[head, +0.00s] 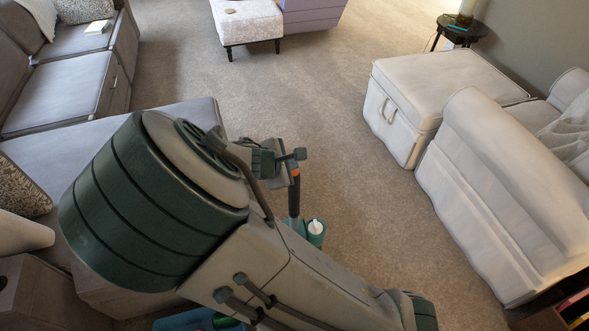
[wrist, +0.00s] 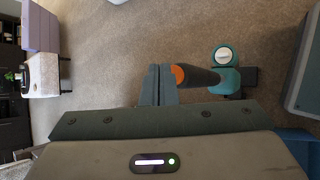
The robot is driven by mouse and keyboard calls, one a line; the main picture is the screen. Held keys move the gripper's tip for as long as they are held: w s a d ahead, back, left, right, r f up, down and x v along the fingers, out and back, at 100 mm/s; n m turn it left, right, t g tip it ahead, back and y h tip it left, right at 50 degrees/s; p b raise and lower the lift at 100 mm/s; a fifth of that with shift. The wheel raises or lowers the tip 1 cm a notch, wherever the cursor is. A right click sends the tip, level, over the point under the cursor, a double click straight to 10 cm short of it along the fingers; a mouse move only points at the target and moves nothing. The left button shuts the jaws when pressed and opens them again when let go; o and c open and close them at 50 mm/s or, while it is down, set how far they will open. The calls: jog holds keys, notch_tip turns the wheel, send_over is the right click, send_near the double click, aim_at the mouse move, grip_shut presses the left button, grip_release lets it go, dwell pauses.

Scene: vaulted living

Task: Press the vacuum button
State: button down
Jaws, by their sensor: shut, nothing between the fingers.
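The vacuum is an upright stick with a dark handle (head: 294,200) and a teal body (head: 316,237) with a white cap, standing on the carpet beyond my arm. In the wrist view its dark handle (wrist: 200,77) has an orange end (wrist: 180,75), and the teal body (wrist: 228,78) with the white cap (wrist: 223,55) lies farther off. My gripper (wrist: 160,72) is shut and empty, its fingertips right beside the orange end. I cannot tell whether they touch. My arm hides part of the vacuum in the head view. No separate button can be made out.
A grey sofa (head: 60,85) stands at the left, its long seat (head: 190,110) close to my arm. A white ottoman (head: 430,85) and a white sofa (head: 510,190) stand at the right. Open carpet (head: 300,90) lies between them.

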jog(key=shift+f, duration=0.15)
dwell(0.5)
jog(key=shift+f+b, duration=0.3)
jog(key=shift+f, duration=0.05)
jog(key=shift+r, duration=0.15)
jog(key=shift+r+p, duration=0.35)
jog(key=shift+p, duration=0.15)
notch_tip(320, 180, up, 6)
jog(key=p, duration=0.5)
dwell(0.3)
